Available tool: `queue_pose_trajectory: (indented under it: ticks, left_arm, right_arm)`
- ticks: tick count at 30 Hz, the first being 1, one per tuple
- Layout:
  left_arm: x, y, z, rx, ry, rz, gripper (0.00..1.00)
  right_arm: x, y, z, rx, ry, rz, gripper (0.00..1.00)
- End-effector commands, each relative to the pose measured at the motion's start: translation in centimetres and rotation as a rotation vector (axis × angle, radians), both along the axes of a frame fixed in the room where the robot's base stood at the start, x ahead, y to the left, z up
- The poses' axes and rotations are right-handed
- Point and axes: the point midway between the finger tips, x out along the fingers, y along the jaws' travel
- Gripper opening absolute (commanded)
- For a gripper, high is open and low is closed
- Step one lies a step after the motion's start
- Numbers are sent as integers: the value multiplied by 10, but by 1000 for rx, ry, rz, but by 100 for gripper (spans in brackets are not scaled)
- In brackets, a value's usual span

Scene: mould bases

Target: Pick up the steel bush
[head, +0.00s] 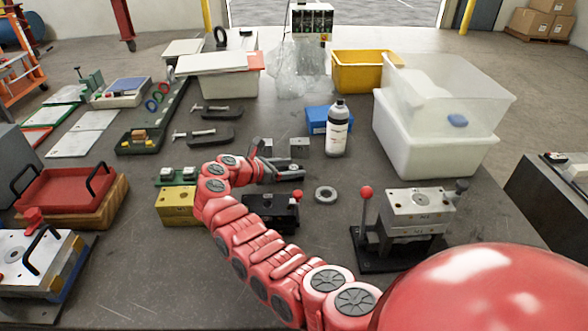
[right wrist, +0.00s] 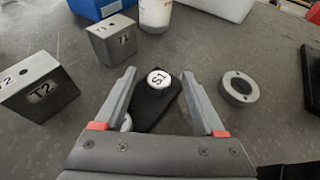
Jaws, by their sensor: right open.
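A small round metal piece marked S1 (right wrist: 159,78) stands on a black holder (right wrist: 154,107) in the right wrist view. A thick grey ring with a central hole (right wrist: 238,87) lies apart on the table, right of the fingers; it also shows in the head view (head: 326,194). The frames do not make certain which of the two is the steel bush. My right gripper (right wrist: 163,76) is open, with the S1 piece between its fingertips in the picture; contact cannot be seen. In the head view the gripper (head: 287,171) partly hides this spot. My left gripper is out of view.
Grey blocks marked T1 (right wrist: 113,40) and T2 (right wrist: 38,88) stand left of the fingers. A white bottle (head: 338,130) and a blue box (head: 318,119) stand behind. A lever press (head: 418,212) stands to the right. Table around the ring is clear.

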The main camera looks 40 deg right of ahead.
Motion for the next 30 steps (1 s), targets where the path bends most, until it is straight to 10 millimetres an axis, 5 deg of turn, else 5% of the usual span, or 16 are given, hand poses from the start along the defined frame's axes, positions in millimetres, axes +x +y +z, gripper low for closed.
queue_pose_trajectory:
  ticks: [6,18,30]
  left_arm:
    - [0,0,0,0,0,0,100]
    - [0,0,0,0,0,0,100]
    - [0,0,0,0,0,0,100]
  right_arm:
    - [1,0,-1,1,0,3,70]
    - [1,0,-1,1,0,3,0]
    - [1,0,3,1,-3,2,0]
